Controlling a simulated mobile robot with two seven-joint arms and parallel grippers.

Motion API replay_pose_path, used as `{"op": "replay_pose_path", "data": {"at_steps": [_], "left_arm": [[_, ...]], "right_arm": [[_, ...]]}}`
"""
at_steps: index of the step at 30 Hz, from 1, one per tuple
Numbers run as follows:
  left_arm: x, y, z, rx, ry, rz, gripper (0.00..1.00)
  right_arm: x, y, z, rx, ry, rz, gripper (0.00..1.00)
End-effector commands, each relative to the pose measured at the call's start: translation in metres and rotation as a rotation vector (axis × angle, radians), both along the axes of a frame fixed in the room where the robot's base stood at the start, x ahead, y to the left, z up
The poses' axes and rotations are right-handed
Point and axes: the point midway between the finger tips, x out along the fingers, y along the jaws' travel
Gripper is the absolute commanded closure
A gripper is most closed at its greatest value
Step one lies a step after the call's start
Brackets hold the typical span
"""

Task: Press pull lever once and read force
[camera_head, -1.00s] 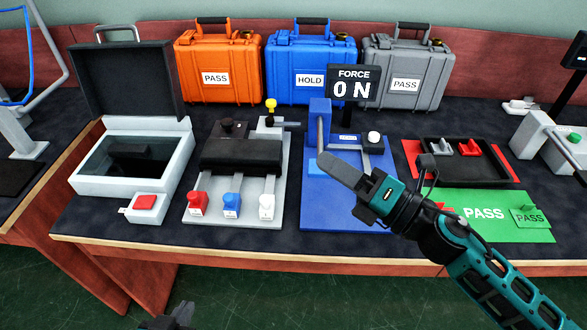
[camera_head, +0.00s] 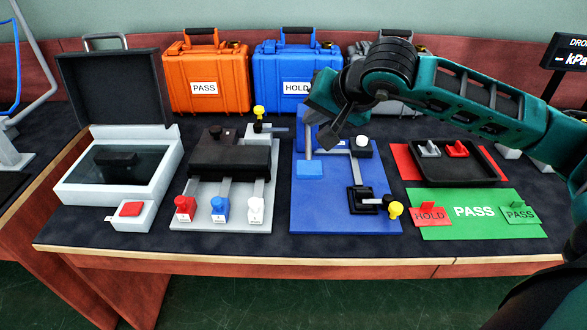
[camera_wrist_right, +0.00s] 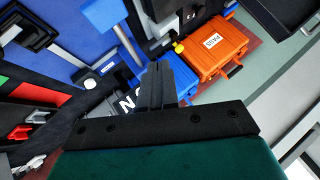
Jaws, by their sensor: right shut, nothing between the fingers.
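The force tester stands on a blue base plate (camera_head: 325,215). It has a grey upright bar with a light blue pad (camera_head: 310,169) and a grey arm with a white knob (camera_head: 362,141). A black clamp with a yellow knob (camera_head: 395,209) sits at its front right. I cannot tell which part is the pull lever. My right gripper (camera_head: 328,128) is shut and empty above the back of the tester; its fingers (camera_wrist_right: 160,84) also show in the wrist view. It hides the force display in the head view; the wrist view shows only its "N" (camera_wrist_right: 127,103). My left gripper is out of view.
A fixture with red, blue and white knobs (camera_head: 218,207) stands left of the tester. A black tray (camera_head: 455,175) and green PASS mat (camera_head: 470,228) lie right. Orange (camera_head: 205,72), blue (camera_head: 290,65) and grey cases stand behind. My right arm spans the back right.

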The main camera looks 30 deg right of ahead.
Motion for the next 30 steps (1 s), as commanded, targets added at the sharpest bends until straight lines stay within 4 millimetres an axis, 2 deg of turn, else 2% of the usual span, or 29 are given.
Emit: {"op": "replay_pose_path", "data": {"at_steps": [11, 17, 23, 30], "left_arm": [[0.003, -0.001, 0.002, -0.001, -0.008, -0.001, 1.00], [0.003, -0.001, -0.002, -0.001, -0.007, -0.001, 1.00], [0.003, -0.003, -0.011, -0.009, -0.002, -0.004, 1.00], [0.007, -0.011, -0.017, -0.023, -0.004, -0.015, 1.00]], "right_arm": [[0.001, -0.003, 0.001, -0.017, -0.006, -0.001, 1.00], [0.000, -0.003, -0.007, -0.015, -0.005, -0.002, 1.00], [0.000, -0.002, -0.028, -0.013, -0.002, -0.001, 1.00], [0.000, -0.002, -0.063, -0.014, -0.002, -0.001, 1.00]]}}
